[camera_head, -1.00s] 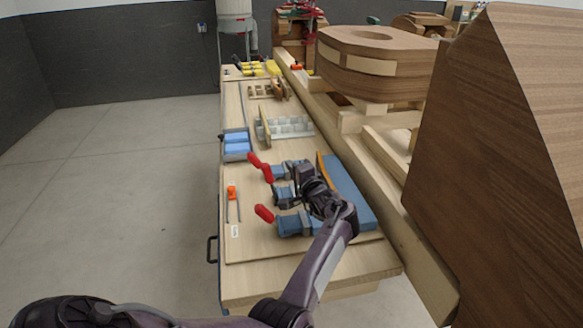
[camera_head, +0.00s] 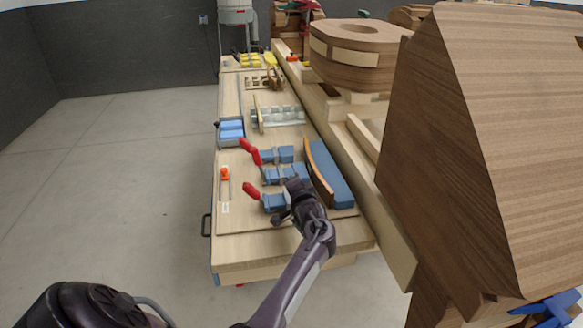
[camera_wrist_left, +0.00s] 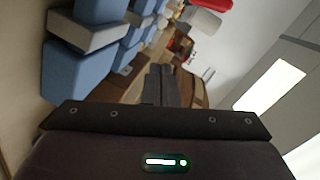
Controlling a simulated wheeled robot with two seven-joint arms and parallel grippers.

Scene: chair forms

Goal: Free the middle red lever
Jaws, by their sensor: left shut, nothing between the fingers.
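Three blue clamps with red levers lie in a row on the workbench in the head view. The far red lever (camera_head: 246,145) and the middle red lever (camera_head: 257,158) lie close together at the left ends of the clamps. The near red lever (camera_head: 251,191) sits lower, on the near clamp (camera_head: 275,202). The middle clamp (camera_head: 284,174) is between the others. My left gripper (camera_head: 298,192) is over the near clamp, right of the levers. In the left wrist view its fingers (camera_wrist_left: 162,84) are shut and empty, with blue clamp blocks (camera_wrist_left: 75,70) beside them. My right gripper is out of view.
A curved blue-and-wood form (camera_head: 328,175) lies right of the clamps. A long wooden beam (camera_head: 370,195) and a large wooden block (camera_head: 470,150) bound the right side. An orange-handled tool (camera_head: 224,175) and a blue box (camera_head: 231,130) lie left. Floor on the left is clear.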

